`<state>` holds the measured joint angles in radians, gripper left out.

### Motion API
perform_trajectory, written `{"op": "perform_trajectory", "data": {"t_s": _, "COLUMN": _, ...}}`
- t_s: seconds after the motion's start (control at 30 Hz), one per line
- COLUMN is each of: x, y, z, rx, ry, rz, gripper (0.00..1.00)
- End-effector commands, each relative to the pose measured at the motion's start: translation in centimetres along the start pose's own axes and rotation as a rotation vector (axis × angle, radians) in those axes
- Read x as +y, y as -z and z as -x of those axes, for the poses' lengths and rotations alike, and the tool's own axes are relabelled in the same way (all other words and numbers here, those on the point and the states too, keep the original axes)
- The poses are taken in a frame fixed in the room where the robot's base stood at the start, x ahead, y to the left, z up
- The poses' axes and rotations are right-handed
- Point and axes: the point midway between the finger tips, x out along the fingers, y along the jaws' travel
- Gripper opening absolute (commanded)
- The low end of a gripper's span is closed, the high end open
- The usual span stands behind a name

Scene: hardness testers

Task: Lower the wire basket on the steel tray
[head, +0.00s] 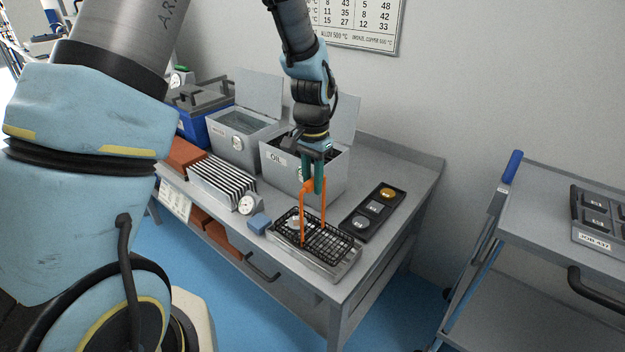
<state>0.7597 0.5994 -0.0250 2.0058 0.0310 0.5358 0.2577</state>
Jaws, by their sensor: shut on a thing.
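The black wire basket (325,238) has a tall orange handle (303,212). My gripper (314,190), with green fingers, is shut on the top of this handle, straight above the basket. The basket looks level and is over the steel tray (345,272) near the table's front edge. I cannot tell whether it touches the tray or hangs slightly above it. A small pale object (293,222) shows at the basket's left side.
An oil tank (310,175) with a raised lid stands close behind my gripper. A black tray with round pieces (373,212) lies right of the basket. A cart (540,205) stands at right.

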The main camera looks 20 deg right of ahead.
Motion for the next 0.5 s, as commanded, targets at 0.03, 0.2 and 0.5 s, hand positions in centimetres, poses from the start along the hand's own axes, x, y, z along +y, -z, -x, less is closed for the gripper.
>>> {"op": "perform_trajectory", "data": {"t_s": 0.03, "x": -0.03, "y": 0.06, "z": 0.10, "rx": 0.002, "ry": 0.001, "rz": 0.000, "gripper": 0.00}}
{"op": "perform_trajectory", "data": {"t_s": 0.2, "x": -0.03, "y": 0.05, "z": -0.01, "rx": 0.002, "ry": 0.001, "rz": 0.000, "gripper": 0.00}}
{"op": "perform_trajectory", "data": {"t_s": 0.5, "x": -0.03, "y": 0.06, "z": -0.54, "rx": 0.002, "ry": 0.001, "rz": 0.000, "gripper": 0.00}}
